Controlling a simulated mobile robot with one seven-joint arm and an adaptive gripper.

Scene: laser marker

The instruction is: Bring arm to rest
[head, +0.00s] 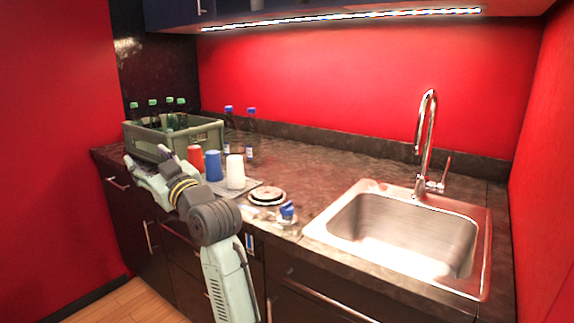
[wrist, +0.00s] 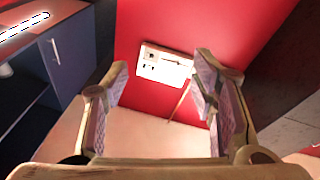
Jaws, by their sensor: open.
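My gripper (wrist: 160,85) is open and empty in the wrist view, its two fingers spread apart with a red wall and a white framed panel (wrist: 165,66) seen beyond them. In the head view my gripper (head: 136,170) is at the left, in front of the grey crate near the counter's front edge. My arm reaches up from the bottom of the head view and bends left towards the crate. Nothing is held between the fingers.
A grey crate (head: 207,137) with green-capped bottles (head: 153,112) stands on the dark counter (head: 330,172). Red (head: 195,157), blue (head: 213,166) and white (head: 235,172) cups, blue-capped bottles (head: 251,135), a stacked plate (head: 267,195) and a sink (head: 335,222) with a tap (head: 425,140) are also there.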

